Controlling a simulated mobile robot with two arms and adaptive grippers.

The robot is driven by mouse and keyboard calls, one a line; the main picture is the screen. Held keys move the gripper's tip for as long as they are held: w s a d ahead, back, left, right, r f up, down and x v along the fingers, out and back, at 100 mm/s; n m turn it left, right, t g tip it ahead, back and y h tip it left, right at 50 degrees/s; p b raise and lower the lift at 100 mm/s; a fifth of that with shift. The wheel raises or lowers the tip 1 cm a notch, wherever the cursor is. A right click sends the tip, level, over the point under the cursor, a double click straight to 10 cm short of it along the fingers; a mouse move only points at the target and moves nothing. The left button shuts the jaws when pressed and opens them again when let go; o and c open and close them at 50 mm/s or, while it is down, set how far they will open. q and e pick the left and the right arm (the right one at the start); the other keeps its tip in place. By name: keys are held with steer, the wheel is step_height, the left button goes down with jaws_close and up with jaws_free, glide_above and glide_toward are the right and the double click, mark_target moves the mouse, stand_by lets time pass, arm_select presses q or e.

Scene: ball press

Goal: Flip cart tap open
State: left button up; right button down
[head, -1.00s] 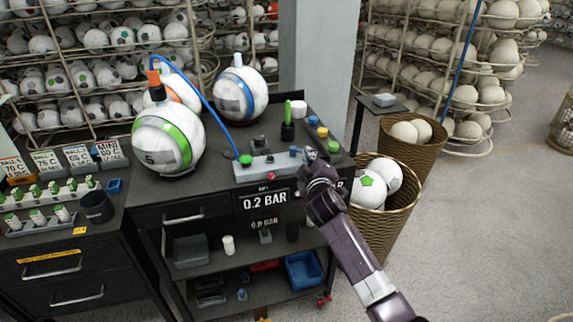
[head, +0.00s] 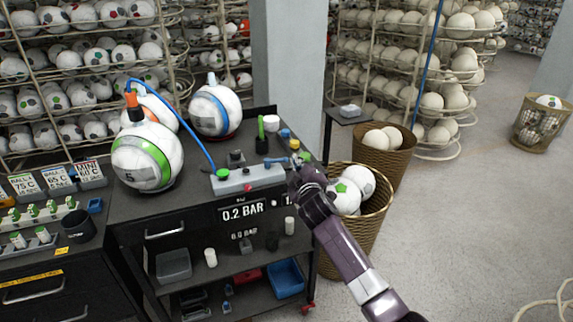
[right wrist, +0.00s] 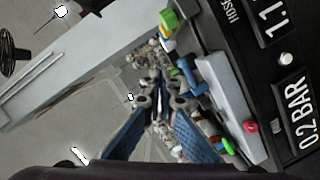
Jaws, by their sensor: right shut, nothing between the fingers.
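The cart's grey valve block (head: 262,179) lies on the dark cart top, with a green fitting (head: 222,173) at its left end and a red button on its front. A blue tap handle (head: 275,160) shows at the block's right end; a blue lever also shows in the right wrist view (right wrist: 187,76). My right gripper (head: 296,166) is shut and empty, just right of the handle. Its fingertips (right wrist: 158,100) are close to the lever in the wrist view; I cannot tell whether they touch. My left gripper is out of view.
A blue hose (head: 190,105) runs from the block to an orange fitting by the balls on the cart. A green-handled tool (head: 261,134) and small coloured pieces stand behind the block. A wicker basket of balls (head: 358,232) stands right of the cart.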

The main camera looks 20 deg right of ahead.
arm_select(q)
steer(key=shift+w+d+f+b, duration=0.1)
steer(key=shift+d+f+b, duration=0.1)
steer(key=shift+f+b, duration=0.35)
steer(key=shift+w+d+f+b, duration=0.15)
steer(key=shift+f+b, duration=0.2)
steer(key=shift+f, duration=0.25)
arm_select(e)
steer(key=s+d, duration=0.2)
steer(key=d, duration=0.5)
steer(key=shift+s+d, duration=0.2)
steer(key=shift+d, duration=0.1)
steer(key=shift+r, duration=0.1)
